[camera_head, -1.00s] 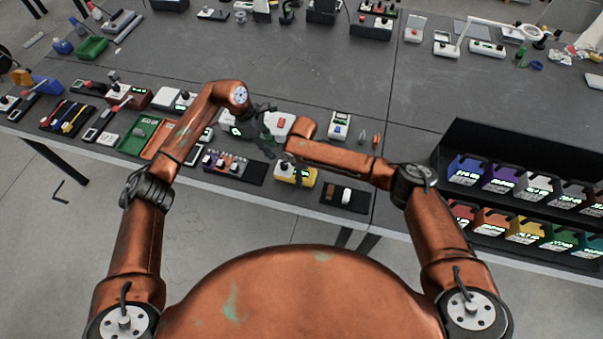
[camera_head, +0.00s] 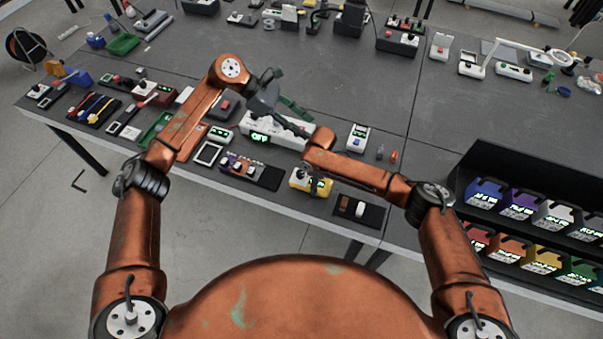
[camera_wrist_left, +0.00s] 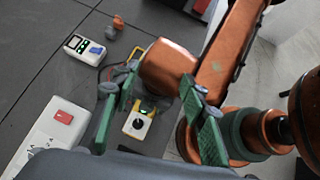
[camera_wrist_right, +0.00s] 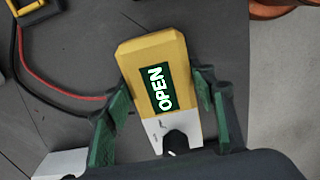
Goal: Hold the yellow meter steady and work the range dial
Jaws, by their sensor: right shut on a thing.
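The yellow meter (camera_head: 322,187) lies near the table's front edge in the head view. My left gripper (camera_head: 288,108) is open and empty, raised above the white power strip-like unit behind the meter. In the left wrist view the meter (camera_wrist_left: 138,128) and its dial (camera_wrist_left: 138,123) show between the open left fingers (camera_wrist_left: 155,115), with clear distance.
The white unit (camera_head: 285,137) with a green OFF display stands behind the meter. A dark tray (camera_head: 372,222) lies to the right, a small white meter (camera_head: 357,137) behind it. A black rack (camera_head: 520,165) of coloured boxes stands at right. Red and black leads (camera_wrist_right: 65,98) run beside the meter.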

